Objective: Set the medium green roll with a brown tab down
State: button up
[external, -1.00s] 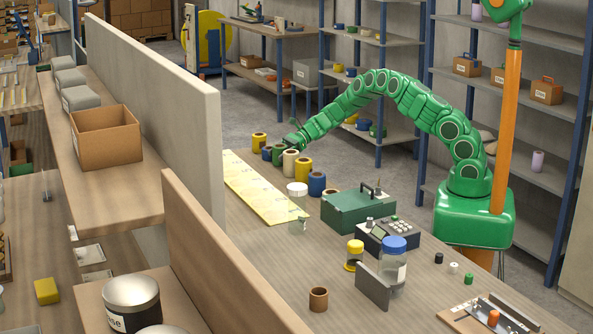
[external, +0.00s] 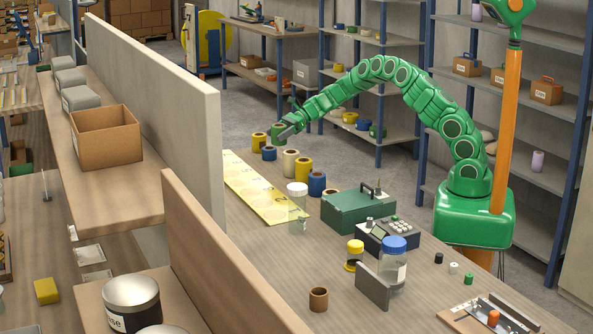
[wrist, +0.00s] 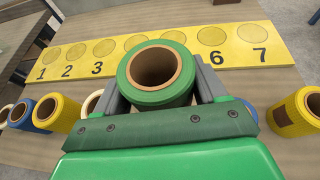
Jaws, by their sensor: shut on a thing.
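My gripper (external: 284,132) is shut on a green roll (external: 277,135) and holds it above the table, over the row of rolls. In the wrist view the green roll (wrist: 150,97) sits between the two grey fingers, its brown core opening facing the camera. No brown tab shows on its visible side. A yellow strip (external: 246,188) with round marks lies on the table beside the rolls. In the wrist view the strip (wrist: 290,52) shows numbers 1, 2, 3, 6 and 7; the roll and gripper hide the middle numbers. The visible marks are empty.
Other rolls stand along the strip: yellow (external: 259,144), blue (external: 269,154), cream (external: 290,162), another yellow (external: 304,169) and another blue (external: 317,184). A clear jar with a white lid (external: 297,190) stands at the strip's near end, beside a green box (external: 357,212).

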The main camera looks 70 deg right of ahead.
jog(key=a+r+n+g+y, duration=0.1)
jog(key=a+n+g, duration=0.2)
jog(key=a, duration=1.6)
jog(key=a+r+n+g+y, duration=0.2)
jog(key=a, duration=1.8)
jog(key=s+a+n+g, duration=0.2)
jog(key=s+a, duration=0.5)
jog(key=a, duration=0.5)
jog(key=s+a+r+n+g, duration=0.1)
jog(key=s+a+g, duration=0.1)
jog(key=s+a, duration=0.7)
jog(key=s+a+n+g, duration=0.2)
jog(key=s+a, duration=0.3)
jog(key=a, duration=0.9)
jog(key=shift+w+f, duration=0.15)
jog(key=shift+f, duration=4.25)
jog(key=shift+f, duration=0.1)
jog(key=o, duration=1.1)
